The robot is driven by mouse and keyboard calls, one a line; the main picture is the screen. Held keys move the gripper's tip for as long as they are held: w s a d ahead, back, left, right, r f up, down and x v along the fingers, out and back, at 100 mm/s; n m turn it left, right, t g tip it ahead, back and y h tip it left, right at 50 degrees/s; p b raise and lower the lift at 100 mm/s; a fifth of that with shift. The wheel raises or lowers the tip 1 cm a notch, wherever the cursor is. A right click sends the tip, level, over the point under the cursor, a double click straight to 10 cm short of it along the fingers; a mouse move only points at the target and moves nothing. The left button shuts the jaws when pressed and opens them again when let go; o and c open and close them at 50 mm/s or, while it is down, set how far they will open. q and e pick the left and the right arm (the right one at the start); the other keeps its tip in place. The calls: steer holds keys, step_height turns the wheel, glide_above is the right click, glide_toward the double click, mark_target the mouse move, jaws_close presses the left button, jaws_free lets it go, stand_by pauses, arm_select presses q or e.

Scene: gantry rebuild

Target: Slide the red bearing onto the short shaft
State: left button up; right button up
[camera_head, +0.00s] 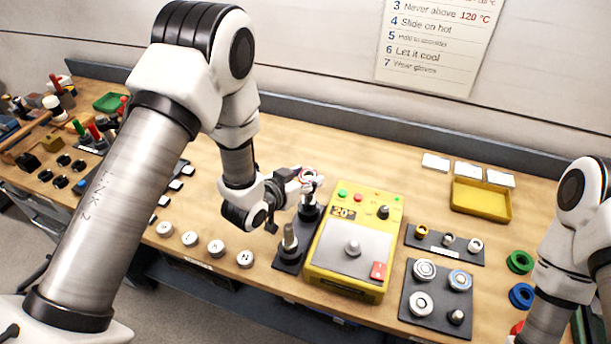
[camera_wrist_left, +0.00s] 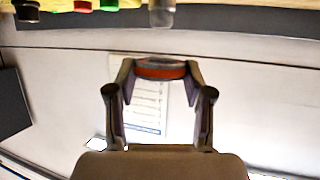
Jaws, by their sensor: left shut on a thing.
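My left gripper (camera_head: 306,180) is shut on the red bearing (camera_head: 309,174), a ring with a red band. In the left wrist view the two fingers (camera_wrist_left: 160,72) grip the bearing (camera_wrist_left: 160,73) from both sides. Two upright shafts stand on a dark base (camera_head: 288,264): a front one (camera_head: 289,237) and a rear one (camera_head: 309,208). In the head view the bearing appears over the top of the rear shaft; I cannot tell whether they touch. The rear shaft's top is partly hidden by the gripper. My right gripper is out of view.
A yellow heater box (camera_head: 345,283) stands right of the shafts. Dark trays (camera_head: 408,318) with several rings lie farther right, near an empty yellow bin (camera_head: 480,203). Several white round pieces (camera_head: 216,249) line the bench front. The bench behind the heater is clear.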

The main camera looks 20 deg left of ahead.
mark_target(305, 195)
arm_select(q)
steer(key=shift+s+f, duration=0.15)
steer(key=shift+f, duration=0.15)
steer(key=shift+w+d+f+b, duration=0.1)
steer(key=shift+w+f+b, duration=0.25)
steer(key=shift+f+b, duration=0.25)
steer(key=shift+s+f, duration=0.2)
steer(key=shift+f, duration=0.15)
steer(key=shift+f+b, duration=0.9)
steer(key=shift+b, duration=0.05)
steer(key=shift+f, duration=0.15)
steer(key=o, duration=1.4)
